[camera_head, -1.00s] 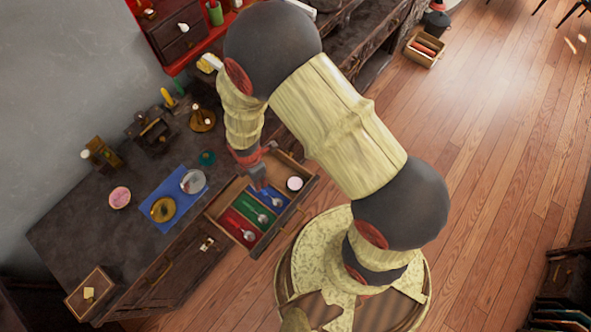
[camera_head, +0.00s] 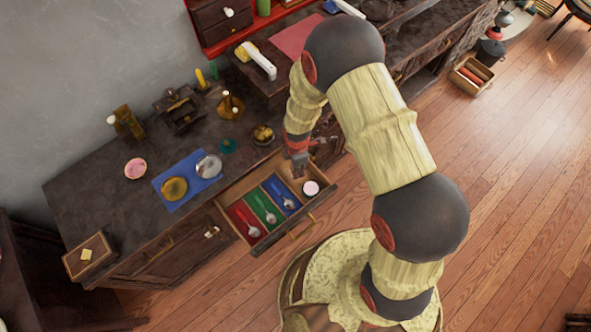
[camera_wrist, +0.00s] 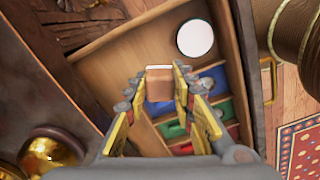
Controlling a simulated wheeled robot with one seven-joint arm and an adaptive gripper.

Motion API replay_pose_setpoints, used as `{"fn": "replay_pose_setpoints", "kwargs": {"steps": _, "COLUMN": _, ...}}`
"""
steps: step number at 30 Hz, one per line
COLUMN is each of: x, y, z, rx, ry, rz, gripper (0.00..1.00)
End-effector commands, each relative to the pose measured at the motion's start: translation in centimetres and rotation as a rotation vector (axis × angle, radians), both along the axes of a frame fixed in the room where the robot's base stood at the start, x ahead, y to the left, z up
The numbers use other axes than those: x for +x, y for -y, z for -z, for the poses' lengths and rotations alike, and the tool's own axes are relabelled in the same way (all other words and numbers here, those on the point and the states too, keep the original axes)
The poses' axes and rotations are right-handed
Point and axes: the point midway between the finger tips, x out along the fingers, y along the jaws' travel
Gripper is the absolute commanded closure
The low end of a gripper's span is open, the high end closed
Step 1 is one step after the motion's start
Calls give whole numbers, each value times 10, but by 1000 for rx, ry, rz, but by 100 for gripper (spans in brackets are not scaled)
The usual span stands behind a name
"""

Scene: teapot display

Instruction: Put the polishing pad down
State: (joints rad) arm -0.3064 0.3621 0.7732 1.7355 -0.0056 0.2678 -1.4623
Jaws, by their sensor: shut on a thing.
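My gripper (camera_head: 299,167) is above the back right part of an open wooden drawer (camera_head: 329,193). In the wrist view my gripper (camera_wrist: 160,88) is shut on a small tan and brown block, which I take to be the polishing pad (camera_wrist: 159,84). The pad sits between the fingertips and appears to be above the drawer floor; the exact gap cannot be told. In the head view I cannot make out the pad. The drawer has red, green and blue sections with silver spoons, and a round white-topped thing (camera_head: 311,188) also stands in it, seen in the wrist view (camera_wrist: 195,38).
The dark counter (camera_head: 95,195) behind the drawer holds a blue mat (camera_head: 188,191) with a gold and a silver dish, a pink round piece (camera_head: 135,168), a green piece (camera_head: 228,146) and a brass bowl (camera_head: 263,134). Bare wooden drawer floor shows beside the gripper.

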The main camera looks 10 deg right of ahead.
Motion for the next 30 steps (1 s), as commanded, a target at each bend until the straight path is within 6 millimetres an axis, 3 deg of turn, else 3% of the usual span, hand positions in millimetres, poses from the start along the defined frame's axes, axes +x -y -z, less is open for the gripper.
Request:
{"fn": "replay_pose_setpoints", "kwargs": {"steps": 1, "x": 6, "y": 0, "z": 14, "rx": -1, "ry": -4, "rz": 1, "gripper": 95}}
{"fn": "replay_pose_setpoints", "kwargs": {"steps": 6, "x": 24, "y": -1, "z": 33, "rx": 0, "ry": -2, "rz": 0, "gripper": 95}}
{"fn": "replay_pose_setpoints", "kwargs": {"steps": 14, "x": 35, "y": -2, "z": 46, "rx": -1, "ry": -3, "rz": 0, "gripper": 95}}
{"fn": "replay_pose_setpoints", "kwargs": {"steps": 20, "x": 36, "y": -2, "z": 75, "rx": -1, "ry": -3, "rz": 0, "gripper": 95}}
{"fn": "replay_pose_setpoints", "kwargs": {"steps": 30, "x": 37, "y": -2, "z": 77, "rx": 0, "ry": -2, "rz": 0, "gripper": 95}}
